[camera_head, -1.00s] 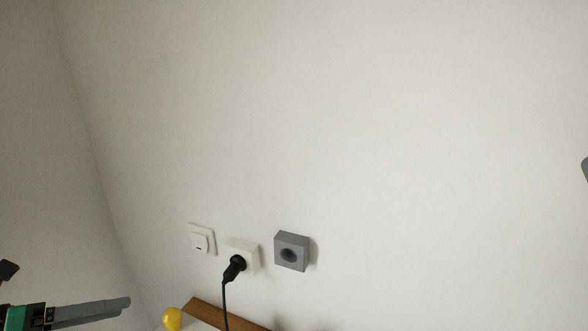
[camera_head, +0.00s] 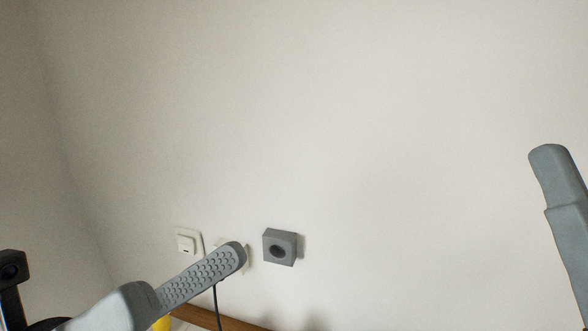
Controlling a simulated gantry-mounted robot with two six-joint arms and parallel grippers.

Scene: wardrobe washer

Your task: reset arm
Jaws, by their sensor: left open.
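My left gripper (camera_head: 215,268) is in the lower left of the head view, open and empty. One grey finger with a dimpled pad shows clearly; the other finger cannot be made out. In the picture, its tip overlaps the white socket (camera_head: 246,257) and hides the black plug there. Whether it touches the wall cannot be told. A grey part of my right gripper (camera_head: 562,195) shows at the right edge. Its jaws cannot be read.
A white switch (camera_head: 187,242) and a grey socket block (camera_head: 280,247) are on the pale wall. A dark cable (camera_head: 218,308) hangs by a wooden edge (camera_head: 240,324). A yellow thing (camera_head: 162,324) is mostly hidden. The upper wall is clear.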

